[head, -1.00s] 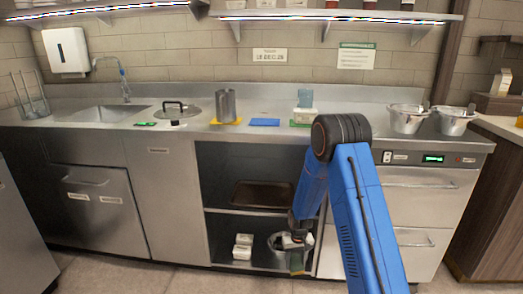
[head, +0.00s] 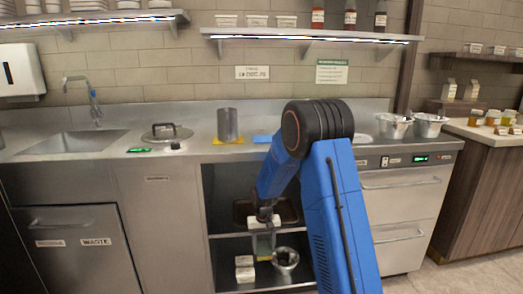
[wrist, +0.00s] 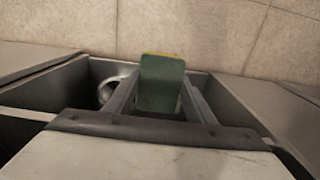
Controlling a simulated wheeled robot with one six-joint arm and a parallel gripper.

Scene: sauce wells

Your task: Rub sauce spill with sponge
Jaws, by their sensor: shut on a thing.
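My gripper (head: 263,236) is shut on a sponge (head: 263,246) and holds it low in front of the open shelves under the counter. In the wrist view the green sponge (wrist: 161,88), with a yellow edge at its far end, sits between the two fingers of my gripper (wrist: 158,100). I cannot make out a sauce spill in either view. Two metal sauce wells (head: 393,127) stand on the right of the steel counter (head: 196,152). My blue arm hides part of the counter left of them.
A metal bowl (head: 285,260) and white boxes (head: 244,268) are on the lower shelf, close to the held sponge. A lidded pan (head: 167,134), a metal cylinder (head: 228,125) and a blue cloth (head: 262,138) are on the counter. A sink (head: 75,142) is at left.

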